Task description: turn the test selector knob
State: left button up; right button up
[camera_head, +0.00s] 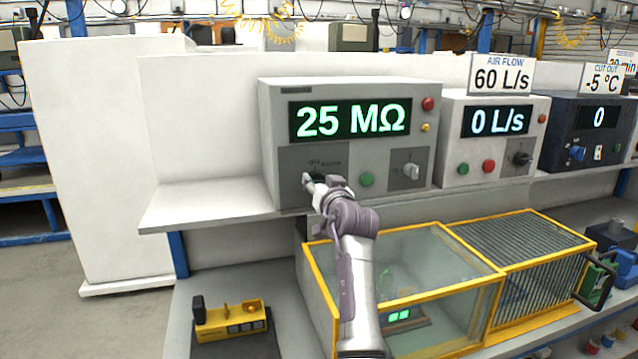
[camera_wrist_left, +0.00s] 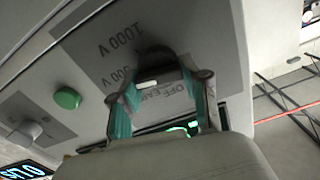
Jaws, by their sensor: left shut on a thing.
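The test selector knob (camera_wrist_left: 152,60) is a dark round knob with a white mark, on the grey front panel of the insulation tester (camera_head: 350,90). In the wrist view the labels 1000 V and OFF/EARTH show around it. In the head view the gripper hides most of the knob. My left gripper (camera_head: 313,183) is at the lower left of the tester's face, its fingers shut on the knob, green pads on either side in the wrist view (camera_wrist_left: 162,100). The tester's display reads 25 MΩ. My right gripper is not in view.
A green button (camera_head: 366,180) and a second small knob (camera_head: 411,171) sit right of the gripper. An air flow unit (camera_head: 492,140) stands beside the tester. Below is a yellow-framed clear box (camera_head: 400,275). The shelf left of the tester (camera_head: 205,205) is bare.

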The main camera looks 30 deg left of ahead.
pick_arm(q)
jog(key=c, duration=0.3)
jog(key=shift+m, duration=0.3)
jog(key=m+p, duration=0.2)
jog(key=shift+r+m, duration=0.15)
jog(key=shift+m, duration=0.15)
jog(key=m+p, duration=0.3)
jog(key=m, duration=0.2)
jog(key=shift+w+d, duration=0.1)
jog(key=shift+f+m+p, duration=0.2)
jog(key=shift+m+p, duration=0.5)
jog(key=shift+m, duration=0.2)
jog(key=o, duration=1.1)
jog(key=shift+o, duration=0.2)
